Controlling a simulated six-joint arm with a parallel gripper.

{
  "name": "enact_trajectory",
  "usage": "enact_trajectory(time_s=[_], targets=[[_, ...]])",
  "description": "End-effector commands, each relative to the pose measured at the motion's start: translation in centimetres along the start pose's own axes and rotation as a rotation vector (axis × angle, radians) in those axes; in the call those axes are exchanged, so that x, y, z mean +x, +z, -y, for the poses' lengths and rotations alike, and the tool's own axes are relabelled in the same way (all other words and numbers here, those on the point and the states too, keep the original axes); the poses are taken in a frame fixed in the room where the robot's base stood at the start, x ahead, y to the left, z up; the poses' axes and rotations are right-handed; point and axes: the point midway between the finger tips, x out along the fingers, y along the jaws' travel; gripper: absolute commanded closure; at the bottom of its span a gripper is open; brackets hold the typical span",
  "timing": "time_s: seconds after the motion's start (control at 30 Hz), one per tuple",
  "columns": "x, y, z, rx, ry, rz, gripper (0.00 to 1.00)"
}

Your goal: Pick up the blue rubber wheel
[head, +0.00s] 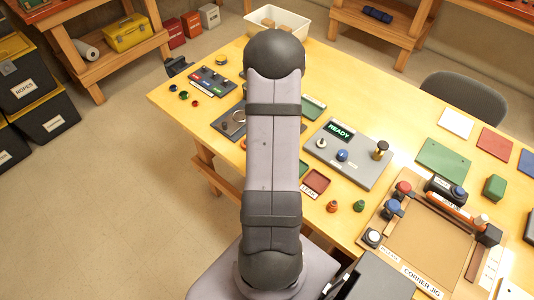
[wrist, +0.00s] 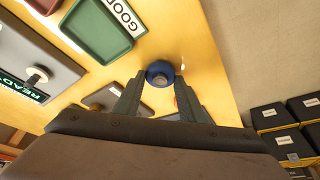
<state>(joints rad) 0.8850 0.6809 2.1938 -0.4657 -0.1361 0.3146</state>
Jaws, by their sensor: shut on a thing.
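The blue rubber wheel (wrist: 160,70) is a round blue ring with a grey centre, in the upper middle of the wrist view. My gripper (wrist: 160,88) has one finger on each side of it and is shut on it, with the wheel at the fingertips. Behind it is the yellow tabletop near the table's edge. I cannot tell how far the wheel is above the table. In the head view my arm hides the gripper and the wheel.
In the wrist view a green tray (wrist: 98,32) marked GOOD and a grey READY panel (wrist: 30,55) lie at left. In the head view, a corner jig (head: 430,240) stands at right, small coloured parts (head: 184,95) lie at left, and a white bin (head: 285,22) stands at the back.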

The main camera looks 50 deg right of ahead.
Motion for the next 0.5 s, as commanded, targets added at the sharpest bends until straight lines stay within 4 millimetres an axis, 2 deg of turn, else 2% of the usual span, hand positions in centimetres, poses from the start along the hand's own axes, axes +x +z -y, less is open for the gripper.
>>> enact_trajectory(time_s=[0.17, 0.5], targets=[[-0.7, -0.1, 0.3, -0.002, 0.000, -0.002, 0.85], [-5.6, -2.1, 0.2, -0.001, 0.000, -0.001, 0.85]])
